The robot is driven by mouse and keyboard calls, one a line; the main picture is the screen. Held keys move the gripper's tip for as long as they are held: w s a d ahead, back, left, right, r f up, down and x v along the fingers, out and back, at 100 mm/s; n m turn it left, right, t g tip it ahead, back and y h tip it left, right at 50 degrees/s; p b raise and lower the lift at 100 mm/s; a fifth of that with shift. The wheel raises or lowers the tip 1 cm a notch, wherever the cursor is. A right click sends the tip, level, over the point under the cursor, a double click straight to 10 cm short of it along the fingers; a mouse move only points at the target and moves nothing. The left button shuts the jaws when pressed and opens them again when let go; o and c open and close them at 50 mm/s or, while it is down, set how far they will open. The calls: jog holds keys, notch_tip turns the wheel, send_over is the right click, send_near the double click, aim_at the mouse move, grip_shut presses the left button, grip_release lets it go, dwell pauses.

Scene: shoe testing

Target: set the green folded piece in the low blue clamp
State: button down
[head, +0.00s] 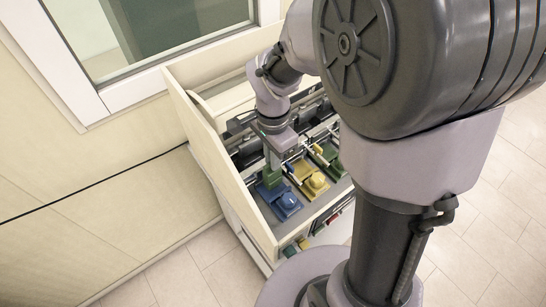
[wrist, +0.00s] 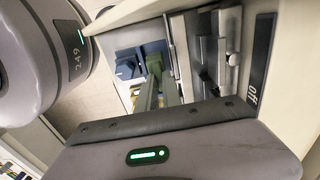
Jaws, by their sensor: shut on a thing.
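My gripper (head: 272,153) points down inside the bench at its left end. It is shut on the green folded piece (head: 271,175), which hangs below the fingers at the back edge of the low blue clamp (head: 288,205). In the wrist view the green piece (wrist: 155,66) shows beyond the finger ends, in front of the blue clamp (wrist: 126,66). The piece covers part of the clamp. I cannot tell whether the two touch.
A yellow clamp (head: 318,186) and a green clamp (head: 327,154) stand to the right of the blue one. The pale bench wall (head: 205,150) rises close on the left. Metal rails and dark fixtures (wrist: 212,50) lie beside the gripper.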

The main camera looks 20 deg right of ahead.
jog(key=shift+f+b, duration=1.65)
jog(key=shift+b, duration=0.15)
jog(key=c, duration=1.4)
grip_release()
jog(key=shift+c, duration=0.2)
jog(key=shift+r, duration=0.1)
notch_tip(320, 180, up, 17)
jog(key=p, duration=0.3)
jog(key=shift+r, duration=0.15)
